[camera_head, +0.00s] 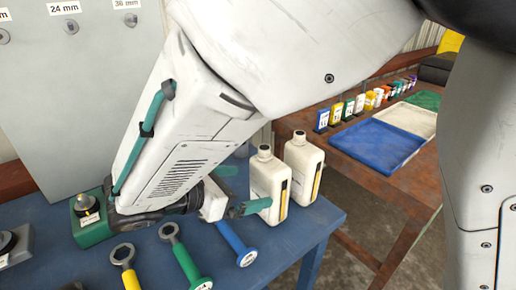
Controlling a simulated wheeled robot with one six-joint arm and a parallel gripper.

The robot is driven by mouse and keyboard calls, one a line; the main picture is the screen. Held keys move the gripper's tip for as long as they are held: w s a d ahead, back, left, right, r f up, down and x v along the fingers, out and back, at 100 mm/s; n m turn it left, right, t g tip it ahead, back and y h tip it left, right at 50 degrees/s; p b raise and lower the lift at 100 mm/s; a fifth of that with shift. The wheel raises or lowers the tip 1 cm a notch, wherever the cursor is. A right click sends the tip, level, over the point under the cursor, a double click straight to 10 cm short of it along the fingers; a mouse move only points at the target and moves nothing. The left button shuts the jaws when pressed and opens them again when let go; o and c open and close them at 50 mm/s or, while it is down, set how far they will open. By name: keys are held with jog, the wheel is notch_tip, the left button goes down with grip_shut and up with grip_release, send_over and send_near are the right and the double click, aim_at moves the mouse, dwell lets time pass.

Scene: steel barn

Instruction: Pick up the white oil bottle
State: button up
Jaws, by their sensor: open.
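Two white oil bottles stand upright on the blue table (300,240), near its right edge. The nearer bottle (266,178) is on the left and has a dark and yellow label on its right side. The other bottle (304,165) is just behind it to the right. My gripper (247,189) is open at the left side of the nearer bottle. One teal finger crosses in front of that bottle's lower part; the other shows at its left, partly hidden. I cannot tell whether the fingers touch it. My arm covers the upper middle of the view.
Yellow (125,262), green (185,262) and blue (236,245) wrenches are in front of my gripper. A green box with a knob (88,215) is at left. A brown table (385,185) with blue (377,148), white and green trays and several small coloured packs stands behind right.

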aim_at(259, 181)
jog(key=x, duration=0.3)
jog(key=shift+w, duration=0.3)
jog(key=x, duration=0.5)
jog(key=shift+r, duration=0.2)
jog(key=shift+s, duration=0.1)
jog(key=c, duration=1.4)
